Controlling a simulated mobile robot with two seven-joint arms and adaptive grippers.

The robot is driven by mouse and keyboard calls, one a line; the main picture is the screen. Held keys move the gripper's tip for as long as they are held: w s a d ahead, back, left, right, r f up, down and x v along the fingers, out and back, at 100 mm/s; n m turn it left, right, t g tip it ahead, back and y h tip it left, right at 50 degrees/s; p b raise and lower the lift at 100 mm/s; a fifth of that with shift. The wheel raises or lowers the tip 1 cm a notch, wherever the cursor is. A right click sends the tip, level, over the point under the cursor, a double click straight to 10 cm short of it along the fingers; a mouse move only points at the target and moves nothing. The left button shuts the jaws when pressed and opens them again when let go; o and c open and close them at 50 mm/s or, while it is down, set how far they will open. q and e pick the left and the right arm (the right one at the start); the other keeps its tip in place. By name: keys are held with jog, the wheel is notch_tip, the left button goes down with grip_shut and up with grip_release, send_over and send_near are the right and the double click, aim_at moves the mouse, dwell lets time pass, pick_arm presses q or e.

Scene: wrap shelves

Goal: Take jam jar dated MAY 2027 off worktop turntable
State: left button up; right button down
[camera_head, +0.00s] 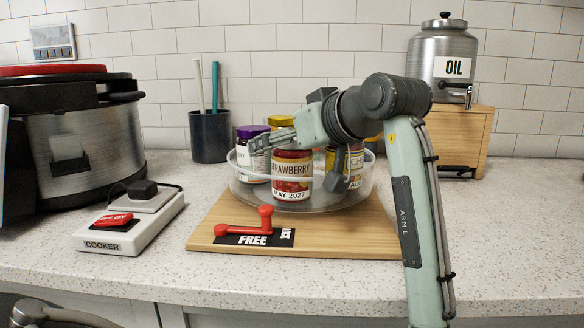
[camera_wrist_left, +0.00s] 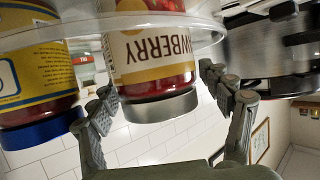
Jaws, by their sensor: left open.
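The strawberry jam jar marked MAY 2027 (camera_head: 292,188) stands upright at the front of the clear-rimmed turntable (camera_head: 345,203). My left gripper (camera_head: 263,142) reaches across from the right, above and behind the jar's top left. Its fingers are apart and empty. In the left wrist view, a strawberry jar (camera_wrist_left: 150,60) appears upside down between and beyond the spread fingers (camera_wrist_left: 158,105). Its date is out of sight there. Whether the fingers touch any jar cannot be told. My right gripper is out of view.
A red lever (camera_head: 243,226) sits by the FREE label on the wooden board (camera_head: 330,243). Cooker (camera_head: 75,140) left, utensil pot (camera_head: 210,138) behind, oil tank (camera_head: 442,60) right.

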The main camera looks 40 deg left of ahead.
pick_arm(q)
jog(key=shift+w+a+f, duration=0.1)
jog(key=shift+a+f, duration=0.1)
jog(key=shift+a, duration=0.25)
grip_shut()
dwell(0.3)
